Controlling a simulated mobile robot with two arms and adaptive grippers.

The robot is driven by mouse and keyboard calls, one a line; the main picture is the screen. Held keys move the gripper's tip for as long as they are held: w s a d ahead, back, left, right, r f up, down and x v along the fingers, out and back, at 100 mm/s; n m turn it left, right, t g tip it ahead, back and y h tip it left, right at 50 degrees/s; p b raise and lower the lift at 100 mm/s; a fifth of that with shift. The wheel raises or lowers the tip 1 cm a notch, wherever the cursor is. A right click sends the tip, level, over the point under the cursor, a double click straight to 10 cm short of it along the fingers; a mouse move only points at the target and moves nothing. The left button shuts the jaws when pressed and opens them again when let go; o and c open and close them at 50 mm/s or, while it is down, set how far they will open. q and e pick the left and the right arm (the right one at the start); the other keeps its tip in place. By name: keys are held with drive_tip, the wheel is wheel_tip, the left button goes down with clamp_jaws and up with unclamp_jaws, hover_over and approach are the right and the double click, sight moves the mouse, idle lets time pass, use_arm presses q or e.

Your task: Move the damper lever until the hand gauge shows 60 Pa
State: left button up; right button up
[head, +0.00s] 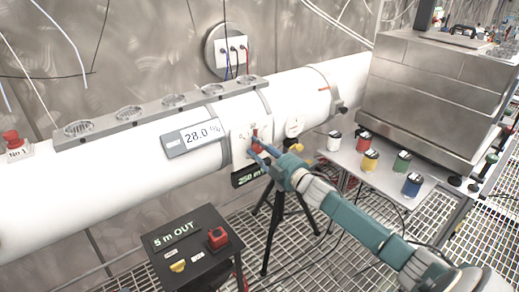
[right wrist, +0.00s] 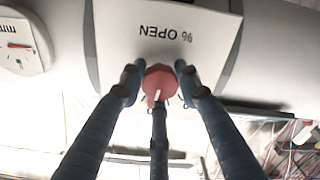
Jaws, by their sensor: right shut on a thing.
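The hand gauge (head: 203,134) sits on the front of the white duct and its display reads about 28.0; the unit is too small to be sure of. The damper lever's red knob (right wrist: 160,80) is in front of a white plate (right wrist: 180,30) marked "% OPEN", which shows upside down in the right wrist view. My right gripper (head: 258,148) is at this plate in the head view. In the right wrist view its blue fingers (right wrist: 160,88) are closed around the red knob. The lever's scale is mostly hidden. My left gripper is not in view.
A round dial (head: 294,127) is beside the plate on the duct (head: 120,160). Below stand a black box (head: 190,245) with a red button (head: 218,237) and a tripod (head: 272,225). Several coloured jars stand on a pale table (head: 345,165) at the right.

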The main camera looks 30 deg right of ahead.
drive_tip(key=shift+r, duration=0.15)
drive_tip(key=o, duration=1.2)
drive_tip(key=shift+s+f, duration=0.2)
drive_tip(key=shift+s, duration=0.15)
drive_tip(key=s, duration=1.1)
drive_tip(key=shift+s+d+r, duration=0.15)
drive_tip(key=shift+d, duration=0.25)
